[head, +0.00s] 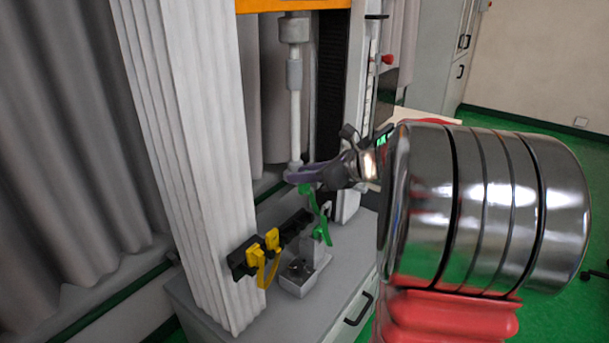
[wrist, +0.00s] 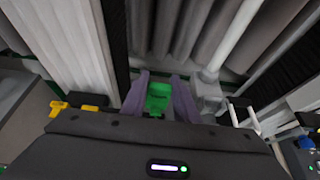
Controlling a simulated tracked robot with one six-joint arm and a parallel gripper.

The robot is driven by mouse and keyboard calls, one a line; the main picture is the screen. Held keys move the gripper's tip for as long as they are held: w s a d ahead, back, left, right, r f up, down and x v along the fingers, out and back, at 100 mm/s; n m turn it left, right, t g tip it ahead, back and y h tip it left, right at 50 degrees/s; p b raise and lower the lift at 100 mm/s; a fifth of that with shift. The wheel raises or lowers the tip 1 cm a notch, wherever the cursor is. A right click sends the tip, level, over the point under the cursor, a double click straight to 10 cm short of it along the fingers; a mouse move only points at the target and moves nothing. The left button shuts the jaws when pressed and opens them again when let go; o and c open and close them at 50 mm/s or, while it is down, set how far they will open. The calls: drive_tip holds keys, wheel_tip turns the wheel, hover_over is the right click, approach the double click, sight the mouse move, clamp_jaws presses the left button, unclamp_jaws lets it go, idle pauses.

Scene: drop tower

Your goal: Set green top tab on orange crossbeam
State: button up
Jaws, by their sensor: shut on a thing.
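My gripper (head: 297,177) has purple fingers and is shut on a green piece (head: 321,220). The green piece hangs below the fingertips in the head view, thin and bent, with its top between the fingers. In the wrist view the green top tab (wrist: 158,97) shows between the two purple fingers. The orange crossbeam (head: 270,5) shows only in part at the top edge of the head view, well above my gripper. It is not visible in the wrist view.
A vertical rod (head: 295,110) hangs from the crossbeam close behind my gripper. A white fluted column (head: 185,130) stands left. Below are a black rack (head: 238,262) with yellow clips (head: 272,240) and a small white tray (head: 292,288) on a grey cabinet top.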

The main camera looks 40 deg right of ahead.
drive_tip(key=shift+d+f, duration=0.15)
drive_tip(key=shift+f, duration=0.35)
drive_tip(key=w+d+r, duration=0.5)
drive_tip(key=w+d, duration=0.3)
drive_tip(key=d, duration=0.3)
drive_tip(key=shift+w+r, duration=0.25)
drive_tip(key=shift+w, duration=0.1)
drive_tip(key=shift+f, duration=3.15)
drive_tip(key=shift+f, duration=1.85)
